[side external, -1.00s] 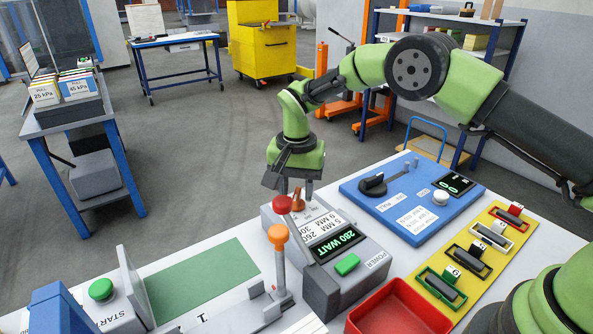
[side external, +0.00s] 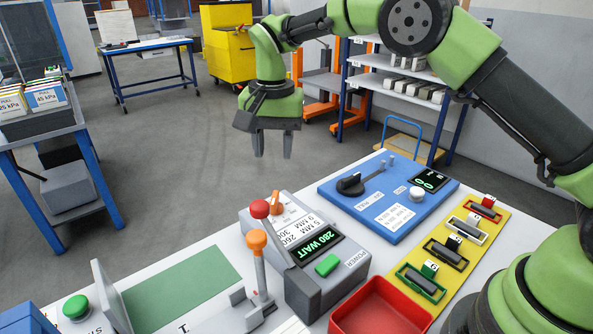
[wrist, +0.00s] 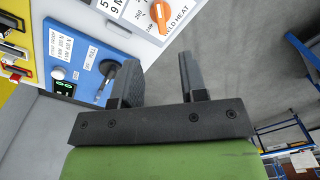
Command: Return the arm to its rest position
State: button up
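My gripper (side external: 272,143) is raised in the air above and behind the grey control box (side external: 303,262) in the side external view. Its two fingers point down, apart, with nothing between them. In the wrist view the gripper (wrist: 160,80) also shows open and empty, with bare floor beyond the fingers. The control box has a red-knobbed lever, an orange dial (wrist: 160,14), a display reading "280 WAIT" and a green power button (side external: 328,265). No contact shows between my gripper and anything.
A blue panel (side external: 350,212) with a black knob, a yellow board (side external: 462,243) with several small holders, a red tray (side external: 380,310) and an orange-knobbed lever (side external: 258,250) sit on the white table. A green mat (side external: 180,290) lies at left. Open floor lies behind the table.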

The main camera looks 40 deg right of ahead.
jog(key=s+d+r+n+t+y, duration=0.1)
jog(key=s+d+r+n+t, duration=0.2)
jog(key=s+r, duration=1)
jog(key=s+d+n+t+y, duration=0.1)
jog(key=s+t, duration=0.3)
jog(key=s, duration=1)
jog(key=shift+s+d+n, duration=0.2)
jog(key=shift+d+n, duration=0.2)
jog(key=shift+d, duration=0.4)
